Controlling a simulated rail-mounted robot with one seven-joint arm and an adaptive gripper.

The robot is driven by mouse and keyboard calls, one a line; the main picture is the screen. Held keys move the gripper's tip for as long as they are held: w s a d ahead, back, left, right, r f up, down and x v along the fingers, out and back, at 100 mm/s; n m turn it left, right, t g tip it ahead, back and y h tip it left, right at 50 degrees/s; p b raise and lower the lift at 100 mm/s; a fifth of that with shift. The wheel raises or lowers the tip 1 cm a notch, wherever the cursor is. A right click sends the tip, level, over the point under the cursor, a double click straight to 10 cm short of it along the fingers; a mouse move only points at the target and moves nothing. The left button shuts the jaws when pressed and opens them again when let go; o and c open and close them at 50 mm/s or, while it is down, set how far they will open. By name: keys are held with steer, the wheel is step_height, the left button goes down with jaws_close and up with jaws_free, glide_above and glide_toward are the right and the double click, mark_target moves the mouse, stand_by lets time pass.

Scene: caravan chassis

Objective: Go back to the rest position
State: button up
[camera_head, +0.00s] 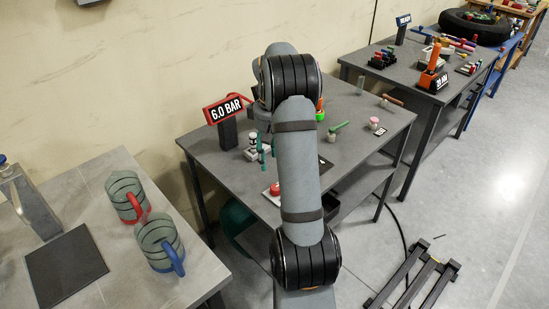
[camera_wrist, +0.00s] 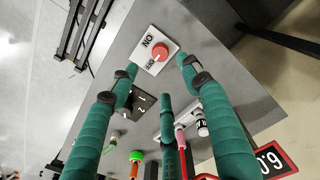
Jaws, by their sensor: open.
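My gripper (camera_wrist: 157,66) shows in the wrist view with its teal fingers spread apart and nothing held between the tips. The fingers point toward a white plate with a red ON/OFF knob (camera_wrist: 160,52) on the dark table; whether they touch it I cannot tell. In the head view my grey arm stretches over the middle table (camera_head: 230,160) and hides most of my gripper. Teal finger parts show left of the arm, above the red knob (camera_head: 274,188).
A 6.0 BAR sign (camera_head: 226,110) stands at the middle table's left. A green-handled tool (camera_head: 339,127) lies right of my arm. A red-handled mug (camera_head: 127,196) and a blue-handled mug (camera_head: 160,243) stand on the left table. A black frame (camera_head: 414,282) lies on the floor.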

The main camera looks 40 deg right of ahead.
steer(key=shift+f, duration=0.1)
steer(key=f, duration=1.2)
steer(key=shift+d, duration=0.25)
steer(key=shift+r, duration=0.15)
